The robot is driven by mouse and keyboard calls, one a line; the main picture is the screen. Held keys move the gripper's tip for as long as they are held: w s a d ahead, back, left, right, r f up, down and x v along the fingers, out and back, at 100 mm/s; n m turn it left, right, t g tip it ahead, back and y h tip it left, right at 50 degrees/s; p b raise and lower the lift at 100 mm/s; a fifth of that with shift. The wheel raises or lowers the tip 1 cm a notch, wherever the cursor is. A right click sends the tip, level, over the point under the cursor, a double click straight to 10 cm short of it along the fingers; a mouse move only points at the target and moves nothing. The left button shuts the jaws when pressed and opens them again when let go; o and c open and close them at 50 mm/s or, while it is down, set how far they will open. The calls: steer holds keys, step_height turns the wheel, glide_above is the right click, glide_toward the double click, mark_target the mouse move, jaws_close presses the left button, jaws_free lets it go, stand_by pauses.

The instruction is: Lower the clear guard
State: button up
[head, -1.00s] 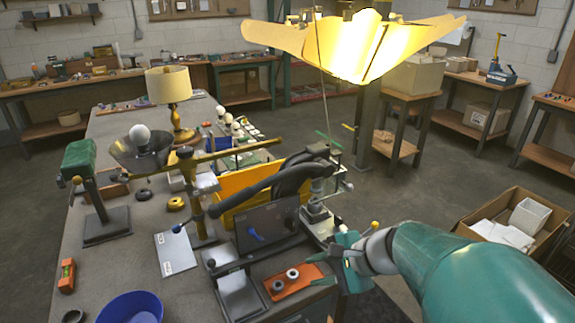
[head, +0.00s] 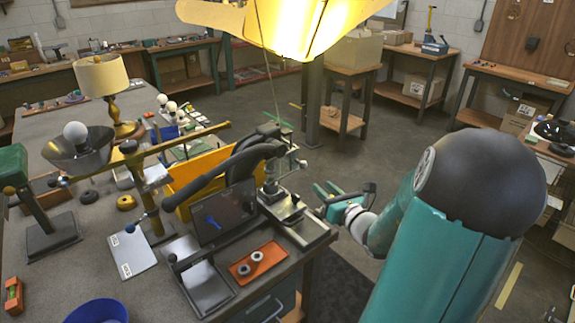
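A dark, see-through-looking panel (head: 224,213) with a blue handle (head: 213,222) stands upright at the front of the bench press; it looks like the clear guard. The press (head: 279,194) has a black lever arm (head: 205,179) and a metal column behind and right of the panel. My teal gripper (head: 322,200) is right of the press, near the bench's right edge, with its fingers apart and nothing visible between them. It is clear of the panel, with the press base between them.
An orange tray (head: 238,271) with two round parts lies in front of the press. A grey plate fixture (head: 199,284), a white card (head: 128,254) and a blue bowl (head: 97,312) are to the left. A lit lampshade (head: 310,25) hangs above. Floor right of the bench is open.

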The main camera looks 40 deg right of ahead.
mark_target(305, 168)
steer(key=w+d, duration=0.1)
steer(key=w, duration=0.3)
steer(key=w+d, duration=0.1)
steer(key=w, duration=0.3)
steer(key=w+d, duration=0.1)
steer(key=w, duration=0.4)
steer(key=shift+s, duration=0.1)
steer(key=shift+c, duration=0.4)
jaws_close()
steer(key=shift+f, duration=0.15)
